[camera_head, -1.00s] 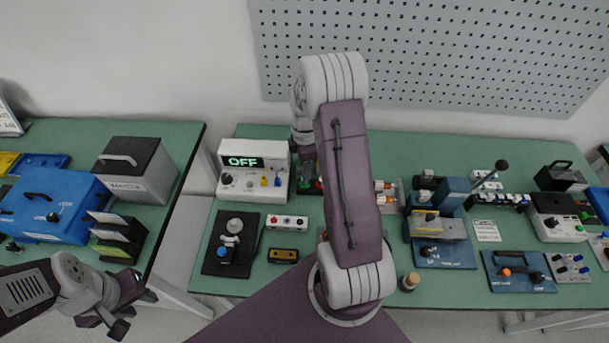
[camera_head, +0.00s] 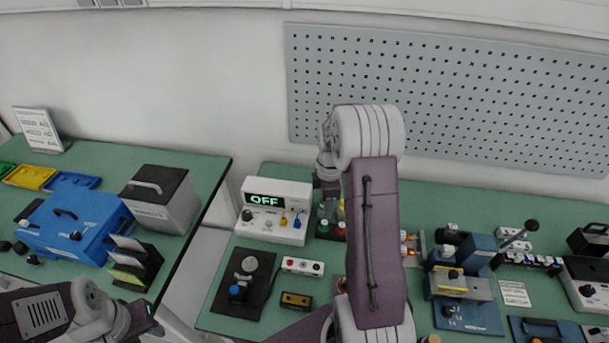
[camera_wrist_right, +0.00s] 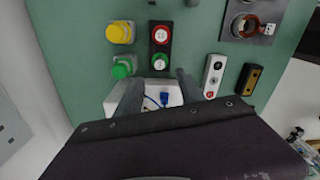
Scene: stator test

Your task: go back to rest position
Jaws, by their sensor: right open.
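My right arm reaches up the middle of the head view, and its gripper (camera_head: 328,186) is over the bench, just right of the white meter box (camera_head: 274,212), which displays "OFF". The forearm hides part of the bench behind it. In the right wrist view the two fingers of the right gripper (camera_wrist_right: 158,90) stand apart with nothing held between them. The white meter box (camera_wrist_right: 172,92) with a blue plug shows behind the fingers there. My left gripper (camera_head: 140,316) is at the lower left of the head view, partly hidden and too unclear to judge its fingers.
A blue case (camera_head: 72,228), a grey box (camera_head: 160,200) and a dark card rack (camera_head: 136,264) stand on the left bench. Push buttons (camera_wrist_right: 160,45) lie past the right fingertips. Blue fixtures (camera_head: 465,285) stand right of the arm. A gap separates the benches.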

